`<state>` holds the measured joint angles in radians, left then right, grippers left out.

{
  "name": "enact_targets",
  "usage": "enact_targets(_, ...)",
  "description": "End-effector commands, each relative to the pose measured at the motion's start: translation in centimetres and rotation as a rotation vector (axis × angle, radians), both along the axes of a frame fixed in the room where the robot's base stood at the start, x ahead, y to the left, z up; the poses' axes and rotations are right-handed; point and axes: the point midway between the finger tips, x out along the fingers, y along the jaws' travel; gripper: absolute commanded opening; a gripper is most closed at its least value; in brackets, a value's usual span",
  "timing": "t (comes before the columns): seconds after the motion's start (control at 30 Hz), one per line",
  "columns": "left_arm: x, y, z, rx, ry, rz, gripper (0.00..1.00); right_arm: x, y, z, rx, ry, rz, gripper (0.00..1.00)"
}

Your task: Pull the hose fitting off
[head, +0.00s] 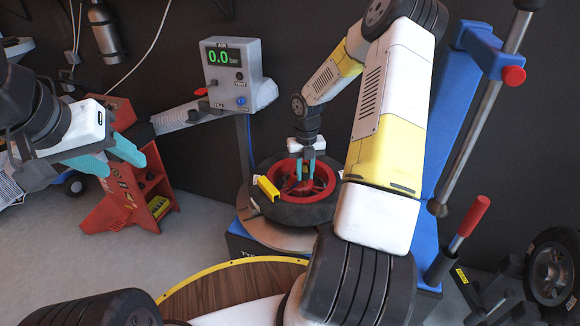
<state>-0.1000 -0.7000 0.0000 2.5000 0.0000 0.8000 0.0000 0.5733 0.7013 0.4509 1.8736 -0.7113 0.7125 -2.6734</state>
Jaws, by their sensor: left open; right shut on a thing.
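A wheel with a black tyre (318,212) and a red rim (327,176) lies flat on the round turntable of a tyre machine. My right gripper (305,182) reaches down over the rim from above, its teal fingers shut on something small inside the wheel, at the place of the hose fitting. The fingers hide the fitting, so I cannot tell whether it is still on the valve. My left gripper (128,160) is open and empty at the left, well away from the wheel, in front of a red cabinet.
A grey air box (232,75) reading 0.0 bar stands behind the wheel. A yellow block (268,188) sits at the tyre's left edge. A red cabinet (150,190) stands at left. A blue column (440,150) and red-handled lever (468,216) stand at right.

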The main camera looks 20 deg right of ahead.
Motion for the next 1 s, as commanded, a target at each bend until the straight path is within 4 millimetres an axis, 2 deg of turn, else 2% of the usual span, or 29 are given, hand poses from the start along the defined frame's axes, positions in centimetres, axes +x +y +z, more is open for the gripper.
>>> enact_targets(1.0,0.0,0.0,0.0,0.0,0.0,0.0,0.49,0.0,0.0,2.8,0.0,0.0,0.0,0.0)
